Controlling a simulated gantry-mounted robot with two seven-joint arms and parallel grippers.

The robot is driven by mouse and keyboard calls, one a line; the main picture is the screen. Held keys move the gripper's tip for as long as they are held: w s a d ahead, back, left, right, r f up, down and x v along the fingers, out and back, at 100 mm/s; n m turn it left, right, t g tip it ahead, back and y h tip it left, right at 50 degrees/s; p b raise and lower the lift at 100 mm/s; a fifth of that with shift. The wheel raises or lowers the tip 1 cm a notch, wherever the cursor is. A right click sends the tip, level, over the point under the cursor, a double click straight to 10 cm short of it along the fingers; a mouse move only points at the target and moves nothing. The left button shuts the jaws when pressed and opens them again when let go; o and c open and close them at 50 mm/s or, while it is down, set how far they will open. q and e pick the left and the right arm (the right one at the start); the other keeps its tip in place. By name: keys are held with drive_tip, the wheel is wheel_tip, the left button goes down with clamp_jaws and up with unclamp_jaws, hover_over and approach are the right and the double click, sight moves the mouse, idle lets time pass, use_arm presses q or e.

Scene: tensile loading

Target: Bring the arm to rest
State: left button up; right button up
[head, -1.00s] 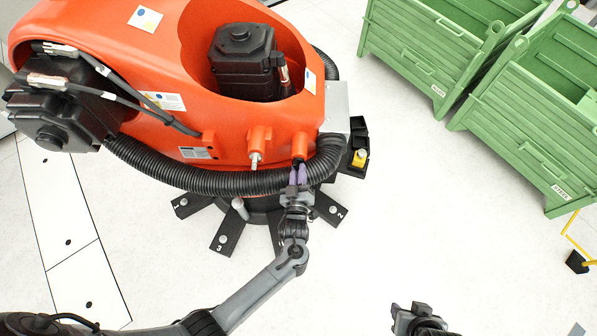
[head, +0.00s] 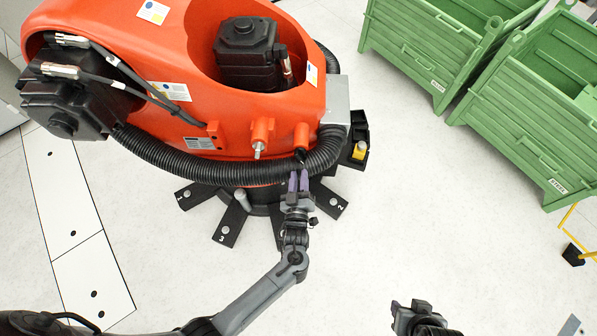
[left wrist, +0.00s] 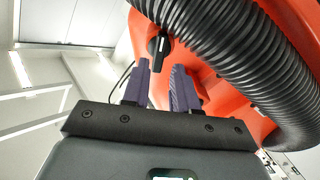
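The large orange robot arm body (head: 215,100) fills the upper left of the head view, with a ribbed black hose (head: 220,172) along its lower edge. My left gripper (head: 299,182) has purple fingers pointing at the body's lower right. In the left wrist view its fingers (left wrist: 162,85) stand apart with a clear gap and nothing held. A small black part (left wrist: 159,45) sits on the orange body just beyond the fingertips and looks separate from them. My right gripper (head: 418,316) shows partly at the bottom edge of the head view; its opening is unclear.
Two green metal crates (head: 535,105) stand at the upper right. Black floor feet (head: 231,222) spread under the orange body. A yellow part in a black holder (head: 360,150) sits beside it. A yellow frame (head: 570,230) stands at the right edge. The pale floor between is clear.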

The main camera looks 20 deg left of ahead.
use_arm(q)
drive_tip(key=s+a+p, duration=0.2)
drive_tip(key=s+p, duration=0.2)
drive_tip(key=s, duration=0.3)
drive_tip(key=s+a+r+m+g+h+p, duration=0.1)
drive_tip(key=s+a+r+g+h+p, duration=0.15)
drive_tip(key=s+a+r+p, duration=0.4)
drive_tip(key=s+d+r+m+g+h+p, duration=0.2)
drive_tip(key=s+r+m+g+h+p, duration=0.2)
drive_tip(key=s+r+m+g, duration=0.85)
wheel_tip(320, 180, up, 41)
drive_tip(key=n+t+p, duration=0.2)
drive_tip(key=n+p, duration=0.1)
drive_tip(key=p, duration=3.4)
use_arm(e)
wheel_tip(320, 180, up, 52)
use_arm(q)
wheel_tip(320, 180, down, 71)
drive_tip(key=b, duration=7)
drive_tip(key=shift+s+r+b, duration=0.2)
drive_tip(key=shift+b, duration=0.1)
use_arm(e)
wheel_tip(320, 180, down, 71)
drive_tip(key=shift+s, duration=0.4)
